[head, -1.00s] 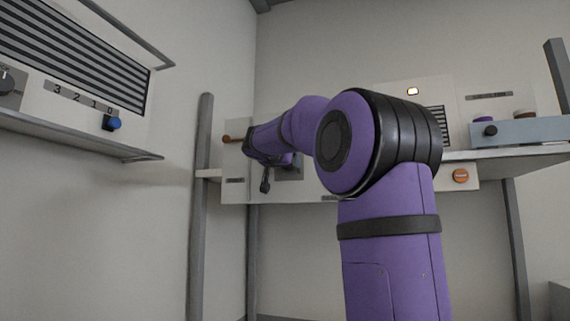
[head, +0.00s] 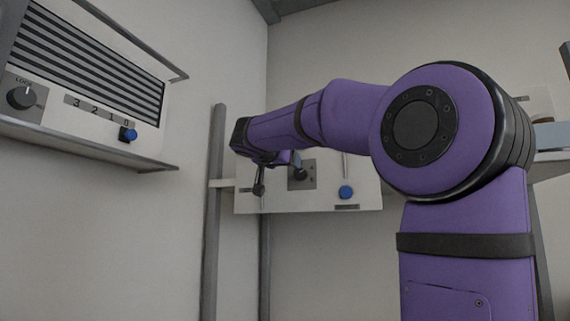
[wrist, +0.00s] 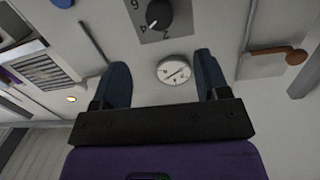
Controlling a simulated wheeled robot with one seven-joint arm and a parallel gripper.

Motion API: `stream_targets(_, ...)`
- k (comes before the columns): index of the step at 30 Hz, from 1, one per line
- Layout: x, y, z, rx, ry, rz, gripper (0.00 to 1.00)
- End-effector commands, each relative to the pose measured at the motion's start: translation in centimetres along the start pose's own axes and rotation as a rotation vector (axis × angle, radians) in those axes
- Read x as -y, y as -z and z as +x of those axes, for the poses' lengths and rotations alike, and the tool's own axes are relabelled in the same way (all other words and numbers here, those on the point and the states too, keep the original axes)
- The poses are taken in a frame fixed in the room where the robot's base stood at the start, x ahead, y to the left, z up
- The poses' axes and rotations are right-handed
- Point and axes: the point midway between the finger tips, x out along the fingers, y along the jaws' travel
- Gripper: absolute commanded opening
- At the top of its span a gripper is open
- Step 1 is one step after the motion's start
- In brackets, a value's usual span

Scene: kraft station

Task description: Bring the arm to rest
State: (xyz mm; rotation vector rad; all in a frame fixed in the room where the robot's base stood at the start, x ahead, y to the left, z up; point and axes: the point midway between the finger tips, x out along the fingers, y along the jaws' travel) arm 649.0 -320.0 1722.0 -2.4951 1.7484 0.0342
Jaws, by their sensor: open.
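My purple arm reaches from the lower right across the head view towards a panel on the back wall. My gripper (wrist: 161,62) is open in the wrist view, with two dark blue fingers apart and nothing between them held. In the head view my gripper (head: 277,168) is small and partly hidden by the arm, in front of the panel. A round white gauge (wrist: 173,71) shows between the fingers, apparently behind them. A black dial (wrist: 158,14) lies beyond the fingertips.
The back panel (head: 330,197) carries a blue knob (head: 345,192). An orange handle (wrist: 294,57) sits right of the fingers in the wrist view. A wall unit (head: 85,115) with a vent and blue slider knob (head: 128,135) stands left. A grey post (head: 214,220) rises near the panel.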

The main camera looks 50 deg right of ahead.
Motion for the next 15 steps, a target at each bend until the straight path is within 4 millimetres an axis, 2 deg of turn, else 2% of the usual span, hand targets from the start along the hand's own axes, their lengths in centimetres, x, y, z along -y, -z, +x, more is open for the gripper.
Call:
stream_targets(11,0.0,0.0,0.0,0.001,0.0,0.0,0.68)
stream_targets(15,-0.4,-1.4,-0.7,0.046,0.02,-0.031,0.68)
